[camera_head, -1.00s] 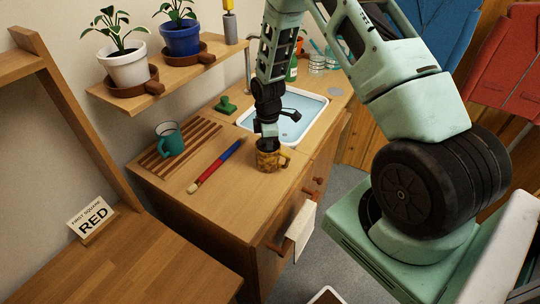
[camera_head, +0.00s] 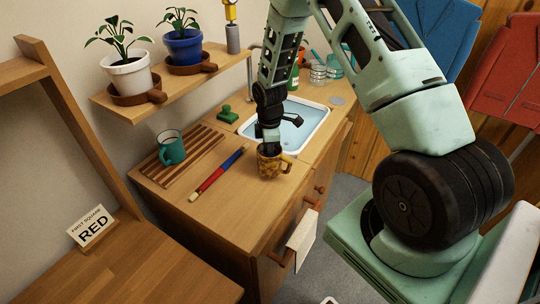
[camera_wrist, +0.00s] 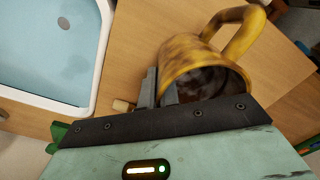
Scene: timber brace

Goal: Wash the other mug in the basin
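A mottled yellow-brown mug (camera_head: 270,165) stands on the wooden counter in front of the basin. It also shows in the wrist view (camera_wrist: 185,62), with its mouth towards my gripper, a dark inside and its handle to the upper right. My gripper (camera_head: 270,150) is at the mug's rim. In the wrist view its two fingers (camera_wrist: 158,90) are close together across the mug's wall, one inside and one outside. The basin (camera_head: 297,129) is white with pale blue water in it; its edge and drain show in the wrist view. A teal mug (camera_head: 171,147) stands on the slatted drainer at the left.
A red and blue stick (camera_head: 218,174) lies between the drainer (camera_head: 193,160) and the brown mug. Glass jars (camera_head: 326,70) stand at the far end. A shelf (camera_head: 130,104) with potted plants hangs above.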

